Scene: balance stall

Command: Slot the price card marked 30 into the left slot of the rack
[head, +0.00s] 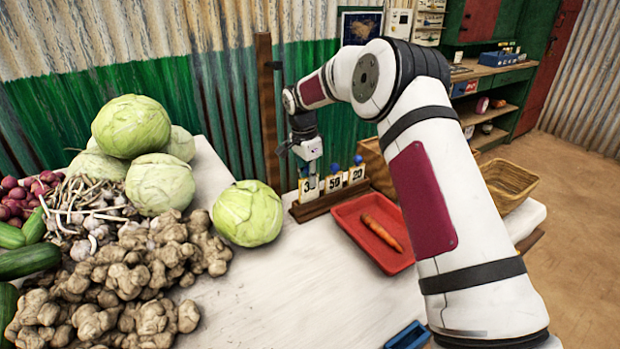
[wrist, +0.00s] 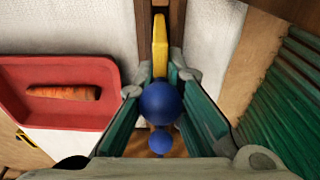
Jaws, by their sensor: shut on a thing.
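The price card marked 30 (head: 308,191) shows only its 3 clearly; my gripper's finger covers part of its face. It is upright at the left end of the brown wooden rack (head: 310,211); I cannot tell how deep it sits in the left slot. My gripper (head: 309,166) points down over it and is shut on it. Cards marked 50 (head: 333,184) and 20 (head: 356,174) stand beside it to the right, with blue knobs on top. In the wrist view a blue knob (wrist: 160,101) shows between the fingers, with a yellow edge (wrist: 160,57) beyond it.
A red tray (head: 350,228) with a carrot (head: 382,233) is close to the rack's right end. A green cabbage (head: 248,213) is on its left. Wicker baskets (head: 510,178) stand behind right, and a wooden post (head: 267,110) rises behind. The front middle of the table (head: 290,290) is clear.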

